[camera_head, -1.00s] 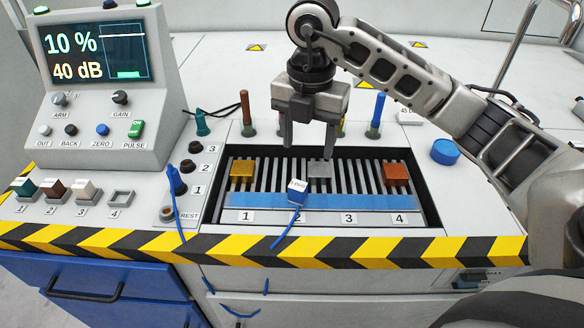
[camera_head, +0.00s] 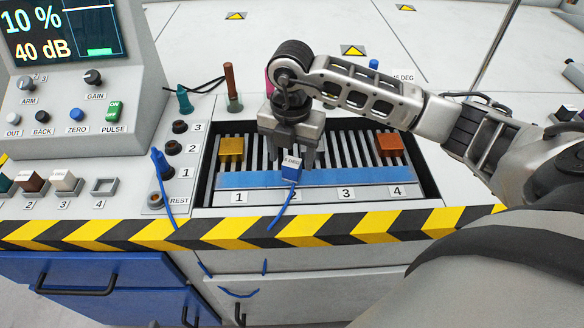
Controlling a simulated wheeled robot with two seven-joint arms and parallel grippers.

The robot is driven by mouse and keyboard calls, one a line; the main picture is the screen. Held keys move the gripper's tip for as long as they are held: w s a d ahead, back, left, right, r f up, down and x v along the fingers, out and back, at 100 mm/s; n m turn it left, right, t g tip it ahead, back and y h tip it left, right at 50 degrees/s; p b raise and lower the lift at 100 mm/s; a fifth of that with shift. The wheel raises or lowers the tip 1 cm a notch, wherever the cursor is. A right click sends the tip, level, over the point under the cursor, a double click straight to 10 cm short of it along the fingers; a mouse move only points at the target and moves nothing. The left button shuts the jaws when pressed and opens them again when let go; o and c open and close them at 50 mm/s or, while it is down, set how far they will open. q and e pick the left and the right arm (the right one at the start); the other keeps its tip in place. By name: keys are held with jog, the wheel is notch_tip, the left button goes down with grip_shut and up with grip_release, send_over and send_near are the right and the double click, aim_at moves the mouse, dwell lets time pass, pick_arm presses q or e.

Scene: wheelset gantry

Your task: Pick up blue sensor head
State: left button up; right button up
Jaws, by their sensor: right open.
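The blue sensor head (camera_head: 290,171) has a pale top with a "DEG" label. It sits at the front of the slotted tray, near label 2, on or just over the blue strip, with a blue cable hanging over the front edge. My right gripper (camera_head: 291,158) is open, pointing down just behind and above the head. Its fingers show on either side of the label. I cannot tell whether they touch it or how deep they reach around it. My left gripper is not in view.
The tray (camera_head: 433,190) also holds a gold block (camera_head: 231,149) at left and a copper block (camera_head: 390,145) at right. A control console (camera_head: 85,85) stands at left, with sockets (camera_head: 172,148) and a blue plug beside them. A striped edge (camera_head: 340,224) runs along the front.

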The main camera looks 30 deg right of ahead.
aim_at(292, 162)
notch_tip(292, 162, down, 3)
jog(key=shift+s+f, duration=0.1)
jog(key=shift+f, duration=0.1)
jog(key=shift+c, duration=0.4)
jog(key=c, duration=1.1)
jog(key=shift+r, duration=0.1)
